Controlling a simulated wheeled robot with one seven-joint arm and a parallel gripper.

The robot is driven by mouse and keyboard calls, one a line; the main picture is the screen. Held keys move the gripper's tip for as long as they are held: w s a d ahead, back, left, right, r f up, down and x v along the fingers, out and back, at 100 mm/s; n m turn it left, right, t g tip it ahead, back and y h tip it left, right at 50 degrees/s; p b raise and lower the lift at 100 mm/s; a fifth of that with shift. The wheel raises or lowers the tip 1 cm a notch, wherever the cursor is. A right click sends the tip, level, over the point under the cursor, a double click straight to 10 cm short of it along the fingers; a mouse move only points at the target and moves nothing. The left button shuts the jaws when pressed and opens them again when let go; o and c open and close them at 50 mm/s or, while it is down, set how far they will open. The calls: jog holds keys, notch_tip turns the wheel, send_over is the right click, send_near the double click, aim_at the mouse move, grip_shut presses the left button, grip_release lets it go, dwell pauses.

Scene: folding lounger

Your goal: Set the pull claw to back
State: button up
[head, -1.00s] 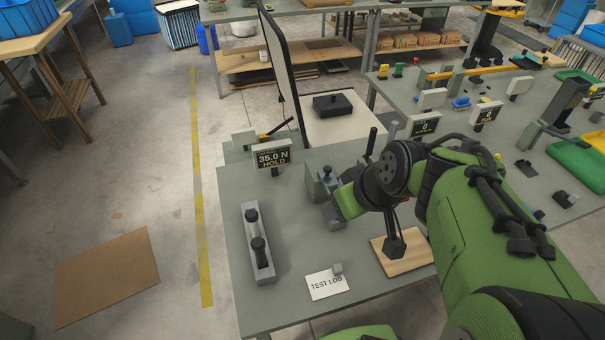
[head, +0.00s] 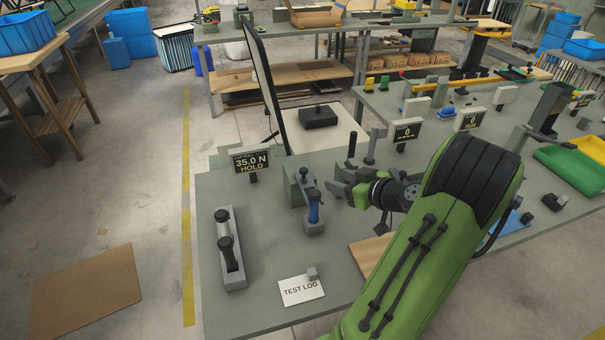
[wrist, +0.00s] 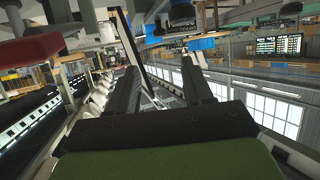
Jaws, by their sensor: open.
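My gripper (head: 339,186) is over the bench in the head view, pointing left, with its fingers apart and nothing visible between them. The two dark fingers also show spread in the wrist view (wrist: 160,88). Just left of it stands a grey fixture (head: 294,186) with a black knob and a grey arm. A blue upright cylinder (head: 314,208) on a grey block is at its front. A gap shows between the fingers and the cylinder. Further left is a grey rail (head: 234,272) with two black knobs. I cannot tell which part is the pull claw.
A display (head: 251,163) reading 35.0 N HOLD stands behind the rail. A TEST LOG card (head: 301,291) lies near the front edge. A tall dark panel (head: 266,85) rises behind. Upright posts (head: 370,150) stand behind my gripper.

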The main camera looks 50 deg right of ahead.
aim_at(306, 171)
jog(key=x, duration=1.3)
jog(key=shift+w+d+f+p, duration=0.15)
jog(key=shift+w+f+p, duration=0.05)
jog(key=shift+p, duration=0.15)
jog(key=shift+c, duration=0.5)
grip_shut()
